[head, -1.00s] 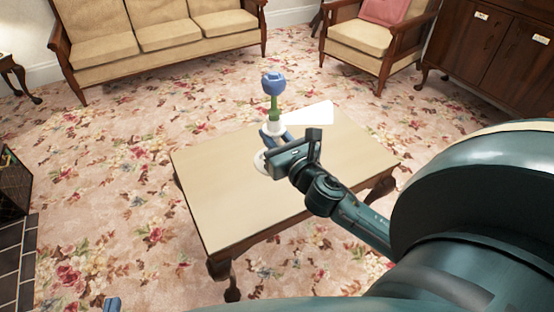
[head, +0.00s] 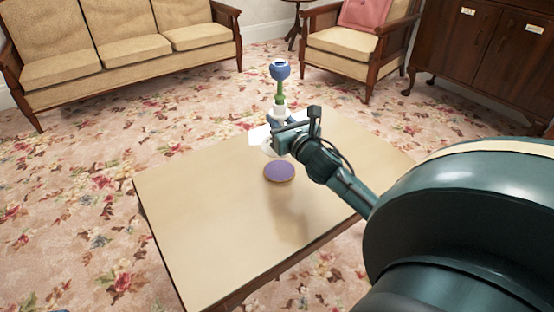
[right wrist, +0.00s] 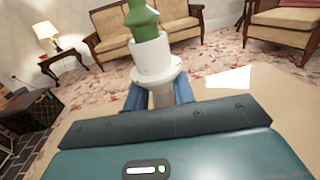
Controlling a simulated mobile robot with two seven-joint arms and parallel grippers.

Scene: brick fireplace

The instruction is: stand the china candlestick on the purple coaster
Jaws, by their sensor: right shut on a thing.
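The china candlestick (head: 280,86) has a blue top, a green stem and white lower parts. My right gripper (head: 277,121) is shut on its white lower stem, and it looks close to upright. In the right wrist view the stem (right wrist: 162,98) sits between the two blue fingers, with a white collar above them. A white rim, apparently its foot, shows just left of the gripper; the gripper hides the rest. The purple coaster (head: 279,171) lies flat and bare on the table, just below the gripper in the head view. My left gripper is not in view.
The wooden table (head: 205,215) is clear at its left and front. A white sheet (head: 258,134) lies near its back edge, partly behind the candlestick. A sofa (head: 120,50), an armchair (head: 350,43) and a dark cabinet (head: 490,50) stand beyond.

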